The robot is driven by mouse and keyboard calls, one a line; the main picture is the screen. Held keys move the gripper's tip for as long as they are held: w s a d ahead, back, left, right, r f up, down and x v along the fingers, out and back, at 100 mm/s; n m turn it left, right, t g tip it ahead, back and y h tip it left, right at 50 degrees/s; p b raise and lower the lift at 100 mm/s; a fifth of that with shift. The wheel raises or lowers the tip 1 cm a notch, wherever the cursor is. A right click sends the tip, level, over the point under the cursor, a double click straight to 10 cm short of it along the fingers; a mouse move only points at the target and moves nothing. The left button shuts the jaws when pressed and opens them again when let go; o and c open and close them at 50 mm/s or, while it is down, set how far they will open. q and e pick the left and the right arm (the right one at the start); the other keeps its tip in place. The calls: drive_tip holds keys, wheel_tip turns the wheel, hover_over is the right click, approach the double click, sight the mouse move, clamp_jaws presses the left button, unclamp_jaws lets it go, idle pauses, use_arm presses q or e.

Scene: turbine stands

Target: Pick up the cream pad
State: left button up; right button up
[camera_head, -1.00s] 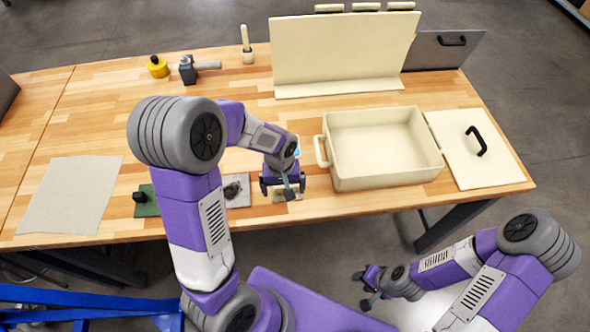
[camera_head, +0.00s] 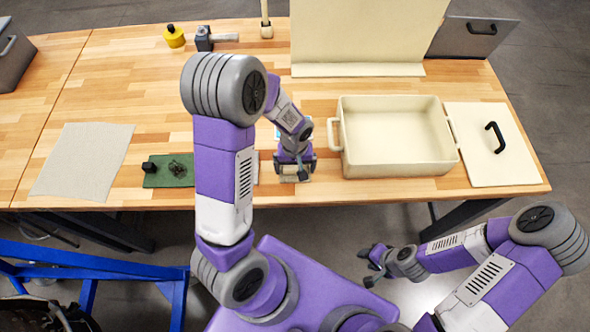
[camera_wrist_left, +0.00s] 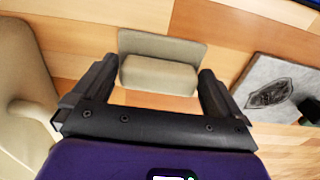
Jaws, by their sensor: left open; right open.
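The cream pad (camera_wrist_left: 163,43) lies on the wooden table with a raised cream block (camera_wrist_left: 158,76) on it. In the head view the pad (camera_head: 292,179) is mostly hidden under my left gripper. My left gripper (camera_head: 295,168) is open and points down. In the left wrist view its two fingers (camera_wrist_left: 158,80) stand either side of the block, with a gap showing at each side. I cannot tell how far the fingertips are above the table. My right gripper (camera_head: 375,262) is open and empty, off the table's front edge.
A cream bin (camera_head: 400,170) stands right of the left gripper, its handle near. A grey pad (camera_wrist_left: 255,75) with dark matter lies beside the cream pad. A green pad (camera_head: 180,180), a grey cloth (camera_head: 82,160) and a cream lid (camera_head: 490,165) also lie on the table.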

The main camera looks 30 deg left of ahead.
use_arm(q)
drive_tip(key=shift+c, duration=0.5)
drive_tip(key=c, duration=0.7)
drive_tip(key=shift+r, duration=0.15)
wheel_tip(320, 180, up, 10)
drive_tip(key=shift+f+p, duration=0.15)
drive_tip(key=shift+p, duration=0.5)
